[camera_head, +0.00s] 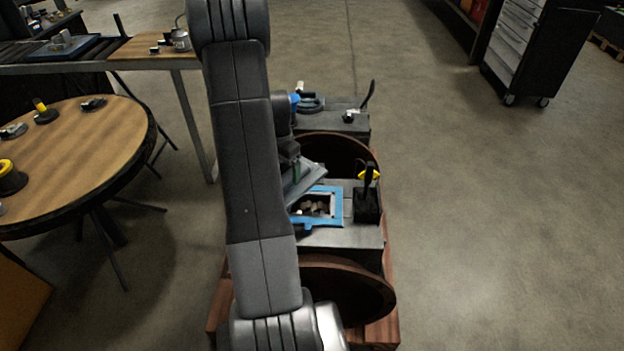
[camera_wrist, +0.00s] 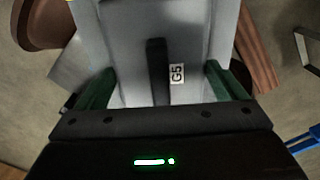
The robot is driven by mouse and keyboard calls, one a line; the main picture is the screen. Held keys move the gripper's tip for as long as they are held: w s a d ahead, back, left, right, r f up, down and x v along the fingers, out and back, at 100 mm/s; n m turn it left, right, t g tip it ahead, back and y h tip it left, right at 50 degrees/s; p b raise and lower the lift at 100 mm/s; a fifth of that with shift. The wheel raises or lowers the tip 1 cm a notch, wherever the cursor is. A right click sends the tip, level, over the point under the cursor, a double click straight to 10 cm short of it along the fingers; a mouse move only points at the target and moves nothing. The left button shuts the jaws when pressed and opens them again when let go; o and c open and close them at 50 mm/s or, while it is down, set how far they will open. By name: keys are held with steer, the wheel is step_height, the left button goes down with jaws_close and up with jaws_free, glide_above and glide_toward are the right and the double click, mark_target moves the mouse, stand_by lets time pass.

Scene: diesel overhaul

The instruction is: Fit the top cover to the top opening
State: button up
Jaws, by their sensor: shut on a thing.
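The top cover (camera_wrist: 190,30) is a grey plate with a dark bar and a "G5" label, filling the middle of the wrist view. My gripper (camera_wrist: 160,78) has its green fingers on both sides of the plate and is shut on it. In the head view the cover (camera_head: 305,186) shows as a tilted grey plate, partly behind my arm, over the left part of the opening. The top opening (camera_head: 316,206) has a blue rim and small brownish parts inside. My gripper (camera_head: 290,163) is mostly hidden there. I cannot tell whether the cover touches the rim.
A black lever post with a yellow piece (camera_head: 368,195) stands close right of the opening. Large dark round flanges (camera_head: 345,285) flank the grey housing. A round wooden table (camera_head: 80,150) with small parts stands at left. A tool cabinet (camera_head: 535,45) stands far right; the right floor is clear.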

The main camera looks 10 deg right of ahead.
mark_target(310, 171)
steer(key=d+f+m+b, duration=0.1)
steer(key=d+m, duration=0.2)
steer(key=d+f+m+b, duration=0.2)
steer(key=m, duration=0.2)
steer(key=w+d+f+m+b, duration=0.1)
steer(key=d+f+m, duration=0.1)
steer(key=d+m, duration=0.1)
steer(key=shift+d+f+m, duration=0.25)
steer(key=shift+d+m, duration=0.05)
steer(key=shift+d, duration=0.05)
step_height(310, 171, down, 7)
steer(key=b, duration=0.4)
steer(key=shift+r+b, duration=0.15)
steer(key=shift+b, duration=0.2)
steer(key=shift+f+b, duration=0.75)
steer(key=shift+f, duration=0.15)
stand_by(0.8)
steer(key=o, duration=0.9)
steer(key=shift+a, duration=0.1)
steer(key=shift+r, duration=0.1)
step_height(310, 171, up, 14)
steer(key=shift+f+p, duration=0.15)
steer(key=shift+p, duration=0.45)
